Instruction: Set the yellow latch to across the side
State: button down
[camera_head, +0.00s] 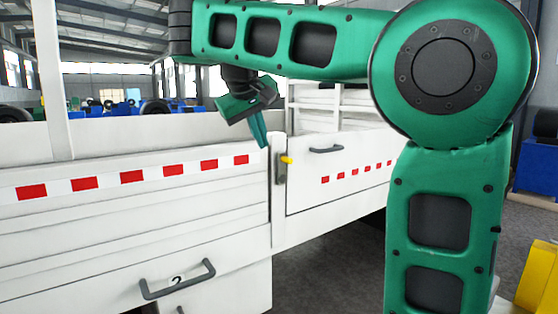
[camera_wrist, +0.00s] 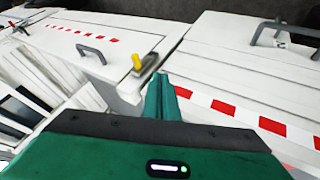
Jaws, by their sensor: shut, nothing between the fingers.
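The yellow latch (camera_head: 287,160) is a small knob on a grey metal plate (camera_head: 281,168) at the corner post between two white side panels. In the wrist view the yellow latch (camera_wrist: 137,62) sticks up from its grey plate, just ahead and left of the fingertips. My gripper (camera_head: 264,143) is shut and empty, pointing down, just left of and above the latch in the head view. In the wrist view my gripper (camera_wrist: 161,78) shows its green fingers together. The fingers look apart from the latch.
The left white panel (camera_head: 130,215) has red-and-white tape and a dark handle (camera_head: 178,279) below. The right panel (camera_head: 340,180) has a dark handle (camera_head: 326,149). A white post (camera_head: 50,80) stands at the left. A yellow object (camera_head: 540,280) is at the right edge.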

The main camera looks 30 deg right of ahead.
aim_at(281, 157)
jog(key=shift+w+d+f, duration=0.7)
jog(key=shift+d+f, duration=0.45)
jog(key=shift+d, duration=0.3)
jog(key=shift+w+d+f, duration=0.7)
jog(key=shift+d+f, duration=0.5)
jog(key=shift+d, duration=0.3)
jog(key=shift+w+d+f, duration=0.7)
jog(key=shift+d+f, duration=0.45)
jog(key=shift+d, duration=0.3)
